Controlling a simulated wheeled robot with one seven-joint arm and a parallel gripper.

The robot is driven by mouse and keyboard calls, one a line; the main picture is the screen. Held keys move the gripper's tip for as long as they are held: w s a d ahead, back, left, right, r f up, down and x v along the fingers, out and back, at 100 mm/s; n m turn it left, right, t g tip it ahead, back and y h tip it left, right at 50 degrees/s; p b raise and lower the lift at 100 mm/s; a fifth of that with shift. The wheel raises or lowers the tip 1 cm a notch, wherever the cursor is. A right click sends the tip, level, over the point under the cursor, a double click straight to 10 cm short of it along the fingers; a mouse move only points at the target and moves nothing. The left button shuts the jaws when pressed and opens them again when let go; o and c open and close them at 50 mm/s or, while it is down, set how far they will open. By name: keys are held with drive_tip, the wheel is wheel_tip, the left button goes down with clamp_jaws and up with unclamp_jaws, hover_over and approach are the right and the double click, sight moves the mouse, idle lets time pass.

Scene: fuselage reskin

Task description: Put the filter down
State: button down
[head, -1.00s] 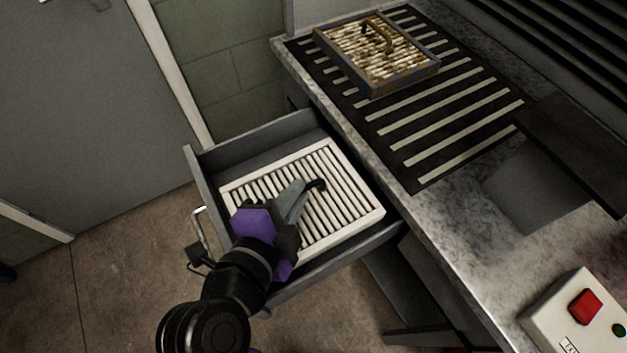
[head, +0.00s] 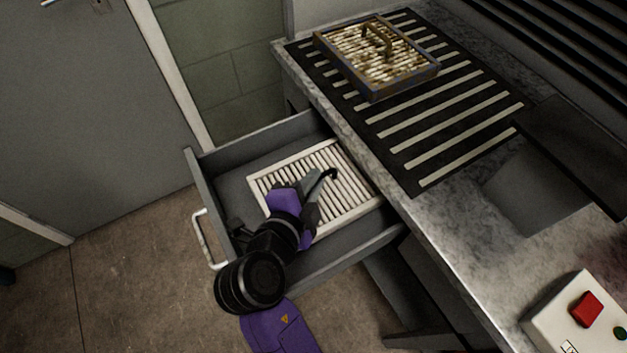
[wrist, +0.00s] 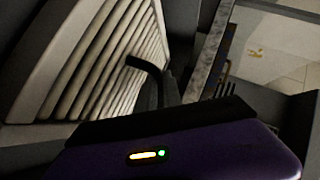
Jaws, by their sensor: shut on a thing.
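A clean white slatted filter (head: 345,205) is inside the open grey drawer (head: 230,187), toward the side by the counter. It also shows in the wrist view (wrist: 90,60), with its dark handle (wrist: 147,68) standing up from the slats. My gripper (head: 325,180) is over the filter, shut on the handle. I cannot tell whether the filter's underside touches the drawer floor. A second filter (head: 350,75), dirty and brown-stained with a rusty handle, lies on the striped black mat on the counter.
The striped mat (head: 430,140) has free room in front of the dirty filter. A control box with a red button (head: 586,309) stands at the counter's right. The drawer's handle (head: 208,240) sticks out over the floor. A grey door (head: 80,110) is at the left.

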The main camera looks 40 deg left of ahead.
drive_tip(key=shift+w+f, duration=0.2)
drive_tip(key=shift+f, duration=0.35)
drive_tip(key=c, duration=1.9)
unclamp_jaws()
drive_tip(key=shift+f, duration=0.15)
drive_tip(key=shift+c, duration=0.2)
drive_tip(key=o, duration=0.4)
drive_tip(key=shift+o, duration=0.2)
drive_tip(key=shift+r, duration=0.2)
drive_tip(key=v, duration=0.7)
drive_tip(key=shift+s, duration=0.25)
